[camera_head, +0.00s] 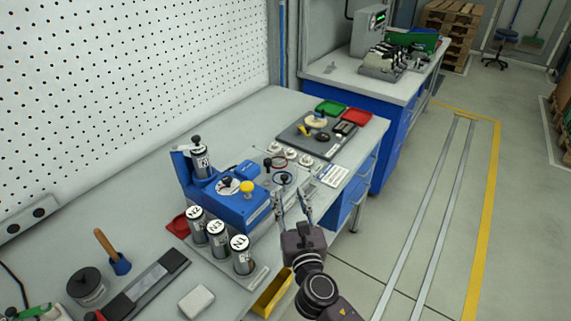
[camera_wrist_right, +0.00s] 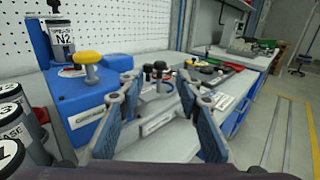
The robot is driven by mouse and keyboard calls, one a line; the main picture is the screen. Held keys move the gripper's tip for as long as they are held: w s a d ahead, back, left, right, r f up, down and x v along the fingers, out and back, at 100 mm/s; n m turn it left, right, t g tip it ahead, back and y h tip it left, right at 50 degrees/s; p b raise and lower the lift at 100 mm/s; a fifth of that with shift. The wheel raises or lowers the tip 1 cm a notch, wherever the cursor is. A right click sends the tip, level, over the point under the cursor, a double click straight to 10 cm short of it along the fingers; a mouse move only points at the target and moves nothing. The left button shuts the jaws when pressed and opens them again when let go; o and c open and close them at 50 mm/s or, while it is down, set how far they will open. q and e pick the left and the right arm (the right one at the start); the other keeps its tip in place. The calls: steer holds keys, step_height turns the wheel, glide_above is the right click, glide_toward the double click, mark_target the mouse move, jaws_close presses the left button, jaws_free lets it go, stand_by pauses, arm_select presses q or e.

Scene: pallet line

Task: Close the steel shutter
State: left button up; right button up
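I cannot pick out the steel shutter for certain. A blue machine (camera_head: 238,208) stands on the bench, with a yellow knob (camera_head: 247,187) and a labelled can in its holder; its blue body also shows at the left of the right wrist view (camera_wrist_right: 85,105). Small black knobs (camera_wrist_right: 160,67) and a dark ring stand beyond it, seen between my fingers in the wrist view. My right gripper (camera_head: 291,203) is open and empty, its fingers spread above the bench's front edge, right of the blue machine. It also shows in the wrist view (camera_wrist_right: 160,90). My left gripper is out of view.
Several labelled cans (camera_head: 217,235) stand in front of the machine. A yellow bin (camera_head: 272,292) is at the bench's front edge, beside my right arm. A dark tray (camera_head: 312,144) with small parts lies farther back, near green and red trays. The floor at right is clear.

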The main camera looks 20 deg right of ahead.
mark_target(285, 179)
steer(key=shift+w+d+p, duration=0.2)
steer(key=shift+w, duration=1.65)
steer(key=shift+w+d+p, duration=0.2)
steer(key=shift+w, duration=1.6)
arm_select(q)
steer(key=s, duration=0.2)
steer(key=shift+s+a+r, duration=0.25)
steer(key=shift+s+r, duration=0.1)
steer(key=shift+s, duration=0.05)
arm_select(e)
jaws_close()
